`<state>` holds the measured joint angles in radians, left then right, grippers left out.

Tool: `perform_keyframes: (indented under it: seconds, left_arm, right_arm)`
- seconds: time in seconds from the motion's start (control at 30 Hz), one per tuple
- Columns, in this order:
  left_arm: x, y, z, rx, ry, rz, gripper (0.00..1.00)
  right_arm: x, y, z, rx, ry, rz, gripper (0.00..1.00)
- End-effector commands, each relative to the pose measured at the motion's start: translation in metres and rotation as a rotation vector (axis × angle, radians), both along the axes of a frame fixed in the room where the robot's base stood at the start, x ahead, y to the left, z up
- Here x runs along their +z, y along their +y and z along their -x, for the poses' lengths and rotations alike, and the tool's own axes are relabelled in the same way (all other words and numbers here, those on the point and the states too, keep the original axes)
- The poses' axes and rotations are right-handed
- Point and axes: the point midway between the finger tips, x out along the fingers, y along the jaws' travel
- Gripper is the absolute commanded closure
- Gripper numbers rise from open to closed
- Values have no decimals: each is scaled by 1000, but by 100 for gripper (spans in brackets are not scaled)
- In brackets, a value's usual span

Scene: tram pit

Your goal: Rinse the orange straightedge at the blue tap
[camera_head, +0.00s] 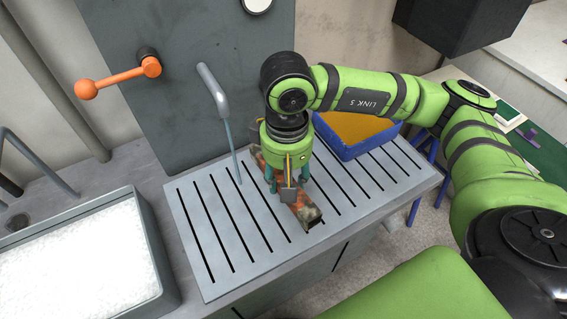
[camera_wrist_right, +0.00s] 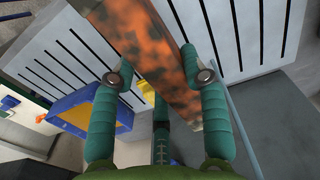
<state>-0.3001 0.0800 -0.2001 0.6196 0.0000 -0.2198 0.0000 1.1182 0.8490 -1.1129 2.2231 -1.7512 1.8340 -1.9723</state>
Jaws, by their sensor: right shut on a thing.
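The orange straightedge (camera_head: 305,214), mottled with dark smears, is in my right gripper (camera_head: 287,187) above the slatted drainboard (camera_head: 215,270). A grey-blue tap spout (camera_head: 212,85) stands left of the gripper. A thin pale blue stream (camera_head: 234,155) runs from it down to the drainboard. In the head view the stream falls left of the straightedge, apart from it. My left gripper is not in view.
An orange lever (camera_head: 118,77) is on the grey back panel. A basin of white material (camera_head: 150,225) stands at the left, below another spout (camera_head: 40,160). A blue tray with orange contents (camera_head: 367,147) sits behind my right gripper. The drainboard's left part is clear.

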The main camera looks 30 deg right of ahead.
Motion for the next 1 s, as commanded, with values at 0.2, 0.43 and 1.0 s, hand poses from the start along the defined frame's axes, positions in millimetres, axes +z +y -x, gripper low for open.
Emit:
perform_keyframes:
  seconds: [0.2,0.43,1.0]
  left_arm:
    - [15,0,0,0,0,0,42]
    - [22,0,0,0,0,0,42]
    - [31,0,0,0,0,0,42]
  right_arm:
    - [9,11,39,176,0,1,100]
    - [12,16,71,311,4,-3,100]
    - [4,18,33,327,6,-5,100]
